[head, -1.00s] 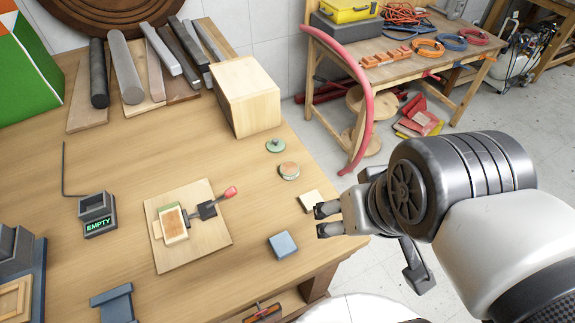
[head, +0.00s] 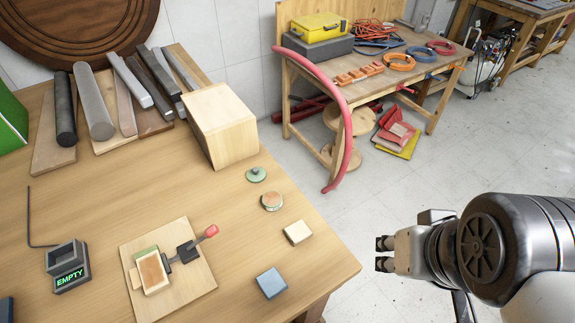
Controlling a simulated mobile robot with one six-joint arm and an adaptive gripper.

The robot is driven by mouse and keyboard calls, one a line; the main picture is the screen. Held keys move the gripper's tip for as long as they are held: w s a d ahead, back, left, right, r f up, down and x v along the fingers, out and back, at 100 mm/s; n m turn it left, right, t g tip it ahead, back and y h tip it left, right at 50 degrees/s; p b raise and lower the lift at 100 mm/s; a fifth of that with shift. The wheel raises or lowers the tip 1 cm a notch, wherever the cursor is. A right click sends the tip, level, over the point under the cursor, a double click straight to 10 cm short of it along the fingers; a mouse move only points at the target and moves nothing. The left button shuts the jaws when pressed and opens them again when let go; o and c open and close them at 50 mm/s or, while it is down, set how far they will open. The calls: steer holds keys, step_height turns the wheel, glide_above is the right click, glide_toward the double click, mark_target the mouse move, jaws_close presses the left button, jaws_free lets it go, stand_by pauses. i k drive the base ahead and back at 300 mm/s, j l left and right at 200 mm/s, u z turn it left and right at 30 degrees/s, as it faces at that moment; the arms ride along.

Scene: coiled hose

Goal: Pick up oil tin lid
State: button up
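A small round green lid with a knob on top (head: 256,174) lies near the right edge of the wooden workbench; it looks like the oil tin lid. Just below it in the picture is a low round tin (head: 271,201) with a brownish-orange top, apart from the lid. My gripper (head: 385,254) is at the right, past the bench's edge and over the floor in the picture. Its two fingertips are apart with nothing between them. It is well to the right of the lid and not touching anything.
A pale block (head: 297,232) and a blue block (head: 271,283) sit near the lid. A wooden box (head: 222,125) stands behind it. A board with a red-handled clamp (head: 190,255) is to the left. A red hose (head: 343,110) hangs off the second table (head: 375,88).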

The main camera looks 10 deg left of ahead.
mark_target(256, 175)
steer(key=i+l+z, duration=0.2)
steer(key=l, duration=0.25)
steer(key=i+l+z, duration=0.2)
steer(key=l, duration=0.2)
steer(key=i+l+z, duration=0.2)
steer(key=l, duration=0.2)
steer(key=i+l+z, duration=0.2)
steer(key=l, duration=0.2)
steer(key=i+j+u, duration=0.1)
steer(key=i+u, duration=0.2)
steer(key=u, duration=0.15)
steer(key=i+u, duration=0.25)
steer(key=u, duration=0.15)
steer(key=i+l+u, duration=0.15)
steer(key=i+u, duration=0.15)
steer(key=u, duration=0.15)
steer(key=i+l+u, duration=0.2)
steer(key=u, duration=0.25)
steer(key=i+j+u, duration=0.15)
steer(key=u, duration=0.3)
steer(key=i+u, duration=0.25)
steer(key=u, duration=0.25)
steer(key=i+u, duration=0.2)
steer(key=u, duration=0.25)
steer(key=i+u, duration=0.2)
steer(key=u, duration=0.25)
steer(key=i+l+u, duration=0.15)
steer(key=u, duration=0.35)
steer(key=i+l+u, duration=0.1)
steer(key=i+u, duration=0.2)
